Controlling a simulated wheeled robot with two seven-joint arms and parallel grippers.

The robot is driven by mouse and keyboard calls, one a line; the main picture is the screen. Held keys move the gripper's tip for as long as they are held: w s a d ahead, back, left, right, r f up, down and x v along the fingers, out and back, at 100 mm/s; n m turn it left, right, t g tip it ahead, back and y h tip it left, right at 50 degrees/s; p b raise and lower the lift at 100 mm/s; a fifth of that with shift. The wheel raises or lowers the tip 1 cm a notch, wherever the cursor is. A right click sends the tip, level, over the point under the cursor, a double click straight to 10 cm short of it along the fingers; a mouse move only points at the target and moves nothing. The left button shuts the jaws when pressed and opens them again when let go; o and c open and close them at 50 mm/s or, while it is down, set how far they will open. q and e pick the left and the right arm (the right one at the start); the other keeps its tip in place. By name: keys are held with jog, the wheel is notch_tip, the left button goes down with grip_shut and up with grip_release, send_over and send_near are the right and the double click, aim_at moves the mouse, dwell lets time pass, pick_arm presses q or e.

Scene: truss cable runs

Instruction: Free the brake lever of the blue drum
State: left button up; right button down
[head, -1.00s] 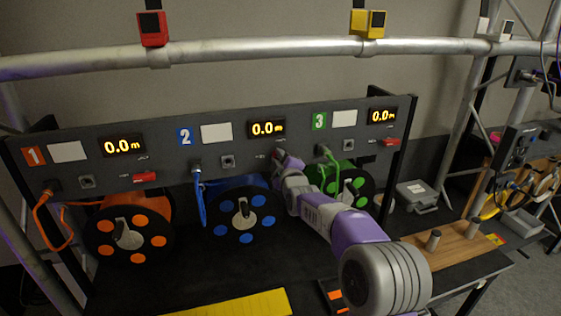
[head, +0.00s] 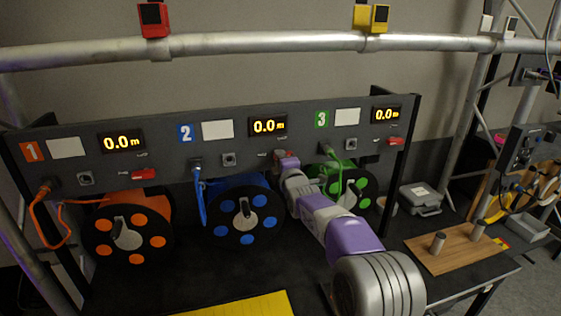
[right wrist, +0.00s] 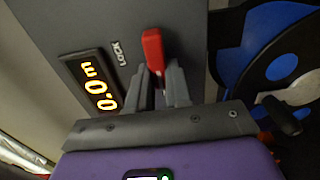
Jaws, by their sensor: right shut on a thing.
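The blue drum (head: 243,212) hangs under the panel's number 2 section, its black face and crank toward me. It also shows at the right of the right wrist view (right wrist: 257,45). Its red brake lever (right wrist: 153,48) sits on the panel beside the word LOCK. My right gripper (right wrist: 162,80) is shut on the lever, its grey fingers on either side of it; the red end sticks out beyond them. In the head view my right gripper (head: 284,158) is at the panel, right of the blue drum, and hides most of the lever. My left gripper is out of view.
The orange drum (head: 125,230) is at left and the green drum (head: 350,182) is behind my right arm. Each has a red lever on the panel (head: 75,170). A truss pipe (head: 250,47) crosses above. A wooden board (head: 458,247) with two pegs lies at right.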

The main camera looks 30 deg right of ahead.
dwell(0.3)
jog(key=c, duration=1)
grip_release()
jog(key=shift+c, duration=0.2)
jog(key=shift+s, duration=0.1)
jog(key=v, duration=0.7)
jog(key=shift+s, duration=0.2)
